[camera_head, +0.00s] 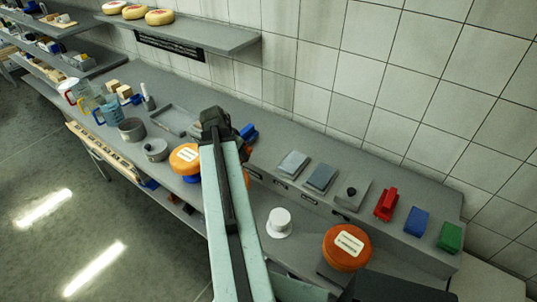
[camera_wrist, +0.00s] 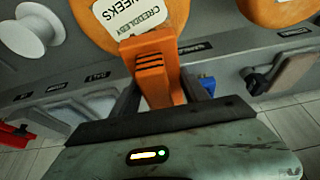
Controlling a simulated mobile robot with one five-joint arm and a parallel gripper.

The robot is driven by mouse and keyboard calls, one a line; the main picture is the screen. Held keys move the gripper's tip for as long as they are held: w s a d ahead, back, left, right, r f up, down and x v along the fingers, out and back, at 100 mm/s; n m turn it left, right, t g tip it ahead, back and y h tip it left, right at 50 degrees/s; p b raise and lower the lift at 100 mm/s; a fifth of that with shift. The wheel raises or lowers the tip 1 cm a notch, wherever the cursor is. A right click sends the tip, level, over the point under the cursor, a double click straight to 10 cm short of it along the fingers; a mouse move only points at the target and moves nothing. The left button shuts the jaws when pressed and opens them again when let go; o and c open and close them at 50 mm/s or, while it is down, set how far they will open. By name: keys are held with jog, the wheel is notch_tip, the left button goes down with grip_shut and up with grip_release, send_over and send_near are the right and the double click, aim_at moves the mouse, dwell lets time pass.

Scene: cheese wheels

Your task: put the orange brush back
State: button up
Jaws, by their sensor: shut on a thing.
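The orange brush (camera_wrist: 155,65) is between the dark fingers of my gripper (camera_wrist: 160,85) in the wrist view, and my gripper is shut on it. It overlaps an orange cheese wheel with a white label (camera_wrist: 95,18) in that view; I cannot tell whether they touch.
On the ledge stand grey blocks (camera_head: 320,177), a red tool (camera_head: 386,204), a blue block (camera_head: 416,221) and a green block (camera_head: 450,237). A white spool-shaped piece (camera_head: 279,223) and orange wheels (camera_head: 346,247) stand on the lower counter. Pots (camera_head: 132,129) and jugs stand left.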

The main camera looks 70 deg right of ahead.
jog(key=s+d, duration=0.2)
jog(key=d, duration=0.2)
jog(key=s+d+f+b, duration=0.1)
jog(key=s+d, duration=0.2)
jog(key=d, duration=0.1)
jog(key=s+d, duration=0.2)
jog(key=d, duration=0.3)
jog(key=shift+s+f, duration=0.15)
jog(key=shift+f, duration=0.05)
jog(key=b+x, duration=0.4)
jog(key=shift+a+f, duration=0.15)
jog(key=shift+a, duration=0.25)
jog(key=shift+r, duration=0.2)
jog(key=shift+f, duration=0.15)
jog(key=o, duration=1.2)
jog(key=p+v, duration=1.1)
jog(key=v, duration=0.1)
jog(key=shift+a, duration=0.1)
